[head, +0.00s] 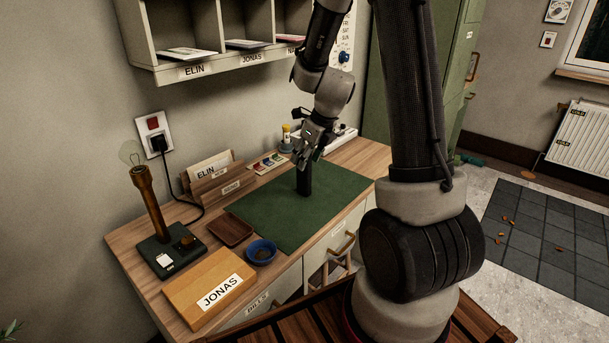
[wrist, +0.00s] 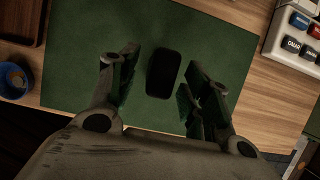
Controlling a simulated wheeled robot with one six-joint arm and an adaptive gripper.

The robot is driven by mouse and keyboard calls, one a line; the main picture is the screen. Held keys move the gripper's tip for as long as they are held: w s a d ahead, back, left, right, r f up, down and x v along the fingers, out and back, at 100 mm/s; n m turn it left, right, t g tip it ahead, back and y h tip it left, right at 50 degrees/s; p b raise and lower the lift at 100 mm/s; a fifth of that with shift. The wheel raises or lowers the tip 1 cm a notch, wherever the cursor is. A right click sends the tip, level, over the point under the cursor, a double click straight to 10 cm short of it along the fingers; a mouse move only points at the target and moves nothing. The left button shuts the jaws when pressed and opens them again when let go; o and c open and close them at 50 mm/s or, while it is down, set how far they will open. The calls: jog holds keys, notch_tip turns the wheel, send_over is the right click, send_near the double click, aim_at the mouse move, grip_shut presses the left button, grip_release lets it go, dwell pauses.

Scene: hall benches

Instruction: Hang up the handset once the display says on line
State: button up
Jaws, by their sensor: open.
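A black upright thing (head: 304,179) stands on the green mat (head: 270,215); it may be the handset, but its shape does not settle this. In the wrist view it is a dark rounded block (wrist: 163,73) between the fingers. My gripper (head: 307,154) is open and points down over it, with one finger on each side; it also shows in the wrist view (wrist: 162,68). I cannot tell whether the fingers touch it. A white device (head: 341,136) stands at the desk's far right end, with labelled blocks (wrist: 302,20) in the wrist view. I see no readable display or clear cradle.
A brown tray (head: 229,231), a blue bowl (head: 261,250) and a JONAS folder (head: 190,299) lie on the near left desk. A bulb lamp (head: 155,205) stands behind them. A letter rack (head: 215,187) is against the wall, below pigeonholes (head: 172,72). Much of the mat is bare.

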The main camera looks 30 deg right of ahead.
aim_at(304, 173)
jog(key=x, duration=0.3)
jog(key=shift+f, duration=0.15)
grip_shut()
